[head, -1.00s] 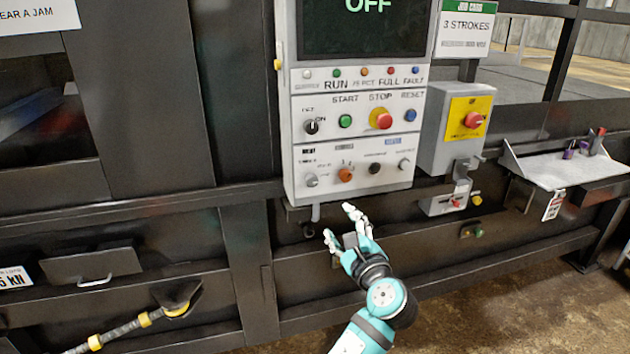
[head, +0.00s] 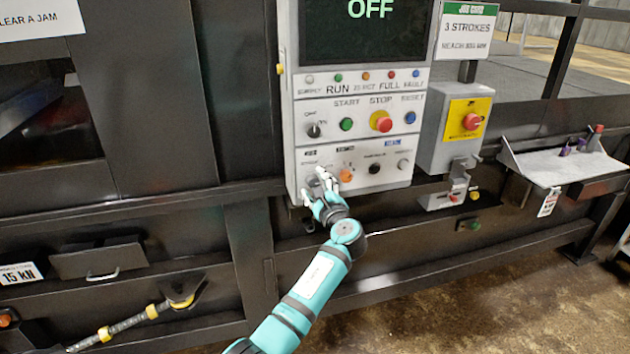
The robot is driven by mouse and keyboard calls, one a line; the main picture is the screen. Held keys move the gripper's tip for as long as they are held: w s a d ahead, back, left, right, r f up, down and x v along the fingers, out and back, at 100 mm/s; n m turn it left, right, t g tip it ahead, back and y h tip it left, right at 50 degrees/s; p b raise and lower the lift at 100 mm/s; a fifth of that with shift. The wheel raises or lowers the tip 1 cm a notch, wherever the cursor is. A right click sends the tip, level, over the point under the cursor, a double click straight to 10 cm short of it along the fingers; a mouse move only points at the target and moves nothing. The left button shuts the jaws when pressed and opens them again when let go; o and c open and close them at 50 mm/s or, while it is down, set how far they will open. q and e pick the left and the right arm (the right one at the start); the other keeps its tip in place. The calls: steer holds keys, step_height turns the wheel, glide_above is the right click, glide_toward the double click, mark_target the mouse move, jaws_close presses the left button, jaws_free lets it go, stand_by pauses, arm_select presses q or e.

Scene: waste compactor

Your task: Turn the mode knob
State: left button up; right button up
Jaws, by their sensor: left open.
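The grey control panel (head: 293,160) has a lower row of small controls. The grey knob at the left end of that row, probably the mode knob, is largely hidden behind my left gripper (head: 315,183). The gripper's fingers are open, with the tips at the knob's place on the panel. I cannot tell if they touch it. An orange control (head: 346,176) is just right of the fingers. A black knob (head: 374,169) and a grey knob (head: 403,164) are farther right. My right gripper is not in view.
Above are the off/on switch (head: 313,130), green start button (head: 346,124), red stop button (head: 382,122) and blue reset button (head: 410,117). The screen (head: 365,30) reads OFF. A grey box with a red button (head: 471,121) stands right, then a shelf (head: 560,165).

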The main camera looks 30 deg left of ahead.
arm_select(q)
steer(key=shift+w+a, duration=0.3)
steer(key=shift+a, duration=0.05)
jaws_close()
steer(key=shift+f+n+b, duration=0.2)
steer(key=shift+n+b, duration=0.7)
steer(key=shift+b, duration=0.25)
steer(key=n+b, duration=1.2)
steer(key=b, duration=0.1)
steer(key=shift+f+h, duration=0.2)
steer(key=shift+h, duration=0.2)
steer(key=shift+r+n+t+b, duration=0.15)
steer(key=shift+n+t+b, duration=0.15)
steer(key=shift+n+b, duration=1.45)
steer(key=shift+n, duration=0.25)
jaws_free()
steer(key=shift+s+r, duration=0.1)
